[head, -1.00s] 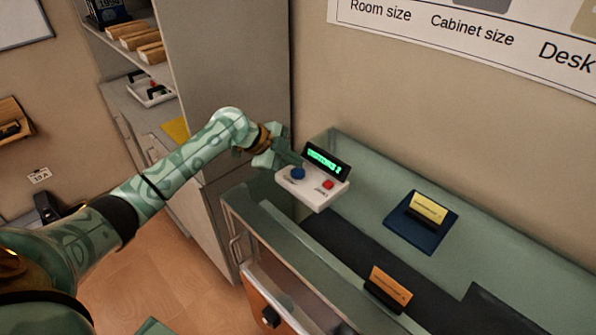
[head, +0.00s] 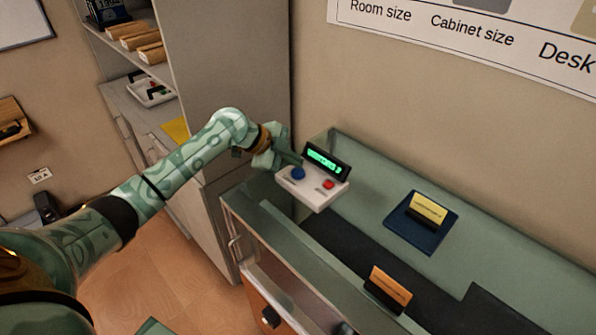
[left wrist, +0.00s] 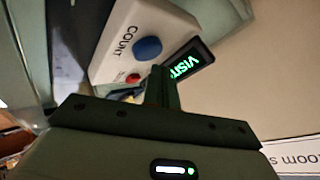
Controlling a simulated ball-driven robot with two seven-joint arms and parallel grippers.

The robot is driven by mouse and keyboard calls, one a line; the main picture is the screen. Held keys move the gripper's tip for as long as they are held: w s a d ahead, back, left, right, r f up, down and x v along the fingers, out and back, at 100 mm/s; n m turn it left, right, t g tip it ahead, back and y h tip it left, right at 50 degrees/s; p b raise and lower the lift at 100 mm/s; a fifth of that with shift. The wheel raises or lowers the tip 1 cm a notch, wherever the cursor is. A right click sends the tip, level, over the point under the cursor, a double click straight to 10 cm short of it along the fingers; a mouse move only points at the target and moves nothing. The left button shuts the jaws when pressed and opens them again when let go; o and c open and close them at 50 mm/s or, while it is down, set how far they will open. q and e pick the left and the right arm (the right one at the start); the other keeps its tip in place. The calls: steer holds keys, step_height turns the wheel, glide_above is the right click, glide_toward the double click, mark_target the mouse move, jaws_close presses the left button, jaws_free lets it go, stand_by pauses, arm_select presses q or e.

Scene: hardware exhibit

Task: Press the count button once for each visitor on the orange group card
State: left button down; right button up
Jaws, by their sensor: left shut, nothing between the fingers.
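A white counter box (head: 313,192) sits on the green cabinet top, with a blue button (head: 298,173), a red button (head: 328,184) and a lit green display (head: 327,160) behind them. In the left wrist view the blue button (left wrist: 147,48) has COUNT printed beside it. My left gripper (head: 292,158) is shut and empty, just above and behind the blue button; its fingers (left wrist: 163,85) appear apart from the button in the wrist view. The orange group card (head: 390,286) stands in a dark holder at the front; its small text is unreadable. My right gripper is not in view.
A yellow card (head: 429,207) stands on a dark blue pad (head: 398,230) to the right of the counter. A grey cabinet (head: 233,75) rises behind my left arm. The dark strip of the cabinet top between counter and cards is clear.

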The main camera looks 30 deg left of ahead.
mark_target(293, 172)
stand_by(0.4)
arm_select(q)
steer(key=shift+f, duration=0.45)
steer(key=shift+f+b, duration=0.4)
steer(key=shift+f, duration=0.05)
stand_by(0.5)
steer(key=shift+r, duration=0.1)
steer(key=shift+r+p, duration=0.8)
steer(key=shift+p, duration=0.05)
step_height(293, 172, up, 5)
steer(key=p, duration=0.4)
steer(key=shift+p, duration=0.35)
